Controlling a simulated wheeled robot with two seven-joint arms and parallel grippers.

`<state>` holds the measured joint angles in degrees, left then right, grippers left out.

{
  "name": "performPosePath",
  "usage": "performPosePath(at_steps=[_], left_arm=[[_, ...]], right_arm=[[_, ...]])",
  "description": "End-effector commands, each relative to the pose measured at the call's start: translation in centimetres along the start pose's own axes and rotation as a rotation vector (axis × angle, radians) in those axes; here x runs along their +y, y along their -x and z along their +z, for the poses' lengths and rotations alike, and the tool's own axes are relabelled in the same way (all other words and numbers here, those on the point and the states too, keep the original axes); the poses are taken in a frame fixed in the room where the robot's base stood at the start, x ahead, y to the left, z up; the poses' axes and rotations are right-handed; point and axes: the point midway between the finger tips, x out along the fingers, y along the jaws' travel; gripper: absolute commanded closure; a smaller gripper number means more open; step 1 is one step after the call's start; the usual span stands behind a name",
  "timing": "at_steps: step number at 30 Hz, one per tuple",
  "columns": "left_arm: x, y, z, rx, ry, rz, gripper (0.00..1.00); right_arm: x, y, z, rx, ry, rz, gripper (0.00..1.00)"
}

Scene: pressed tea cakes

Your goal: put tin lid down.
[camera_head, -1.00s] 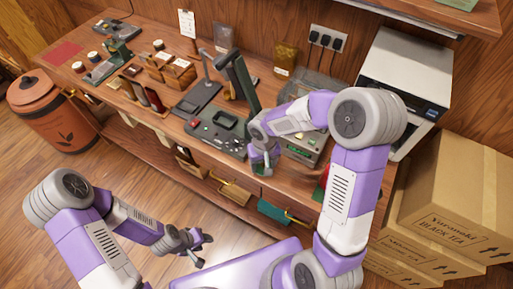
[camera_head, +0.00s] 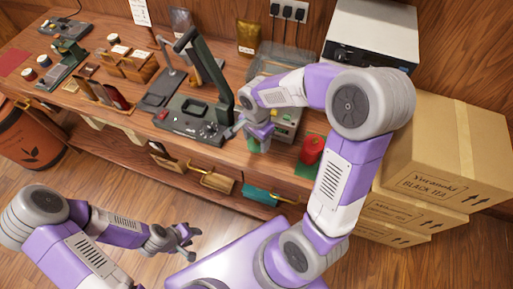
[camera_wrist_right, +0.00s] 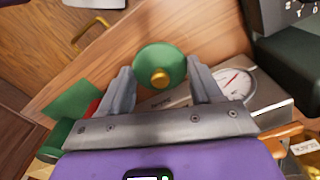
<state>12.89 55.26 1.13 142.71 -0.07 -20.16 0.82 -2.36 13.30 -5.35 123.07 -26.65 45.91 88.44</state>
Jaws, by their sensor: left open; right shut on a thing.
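The tin lid (camera_wrist_right: 160,68) is a round green disc with a gold knob. In the right wrist view it sits between the fingertips of my right gripper (camera_wrist_right: 161,82), which is shut on it. In the head view my right gripper (camera_head: 258,138) is over the front part of the counter, left of a red tin (camera_head: 312,149), and the lid is mostly hidden there. The red tin stands on a green mat (camera_head: 306,170). My left gripper (camera_head: 189,238) is open and empty, low in front of the counter.
A dark press-like device (camera_head: 190,120) with an upright arm stands left of my right gripper. A scale with a round dial (camera_wrist_right: 236,84) is close by in the wrist view. Cardboard boxes (camera_head: 440,150) are stacked at the right. Open drawers (camera_head: 213,181) jut from the counter front.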

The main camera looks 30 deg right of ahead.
Motion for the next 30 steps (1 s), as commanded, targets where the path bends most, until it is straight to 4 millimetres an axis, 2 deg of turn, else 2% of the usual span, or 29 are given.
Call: performPosePath(at_steps=[5, 12, 23, 24, 28, 30], left_arm=[[-0.1, -0.3, 0.0, 0.0, 0.0, 0.0, 0.57], [-0.4, -1.0, -0.1, 0.0, 0.0, 0.0, 0.57], [-0.5, -1.3, -0.1, 0.0, 0.0, 0.0, 0.57], [-0.5, -1.3, -0.1, 0.0, 0.0, 0.0, 0.57], [-0.5, -1.2, -0.1, 0.0, 0.0, 0.0, 0.57], [-0.5, -1.2, -0.1, 0.0, 0.0, 0.0, 0.57]], right_arm=[[0.1, -1.4, 0.0, 0.0, 0.001, 0.002, 0.65], [0.0, -4.5, 0.0, 0.0, 0.002, 0.002, 0.65], [0.0, -4.9, 0.0, 0.0, 0.003, -0.001, 0.65], [0.0, -4.8, 0.0, 0.0, 0.003, -0.001, 0.33], [0.0, -4.7, 0.0, 0.0, 0.003, -0.001, 0.13], [0.0, -4.7, 0.0, 0.0, 0.003, -0.001, 0.1]])
